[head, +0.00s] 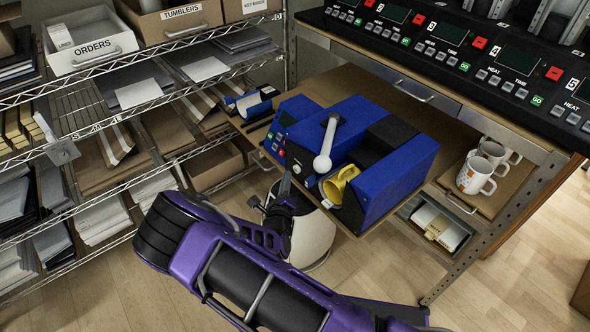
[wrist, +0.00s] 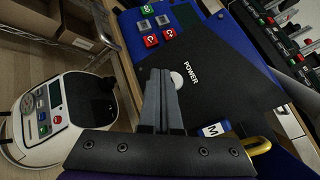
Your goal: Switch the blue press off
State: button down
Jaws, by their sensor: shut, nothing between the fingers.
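The blue press (head: 405,172) sits on the brown bench, with a pale lever ending in a round knob and a yellow mug (head: 340,184) in its opening. In the wrist view its dark side panel (wrist: 222,78) carries the word POWER beside a round white button (wrist: 177,80). Green, red and grey keys show on its blue panel above. My gripper (head: 286,178) is at the press's near left side. In the wrist view my gripper (wrist: 160,75) is shut and empty, its tips just left of the white button. I cannot tell whether they touch it. The yellow mug's edge shows lower right.
A white machine with keys (wrist: 42,118) stands on the floor below; it also shows behind my arm in the head view (head: 312,238). White mugs (head: 475,176) stand at the right. Wire shelves (head: 115,115) fill the left. A control panel (head: 470,60) runs along the upper right.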

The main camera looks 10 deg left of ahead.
jog(key=shift+s+a, duration=1.95)
jog(key=shift+s, duration=0.3)
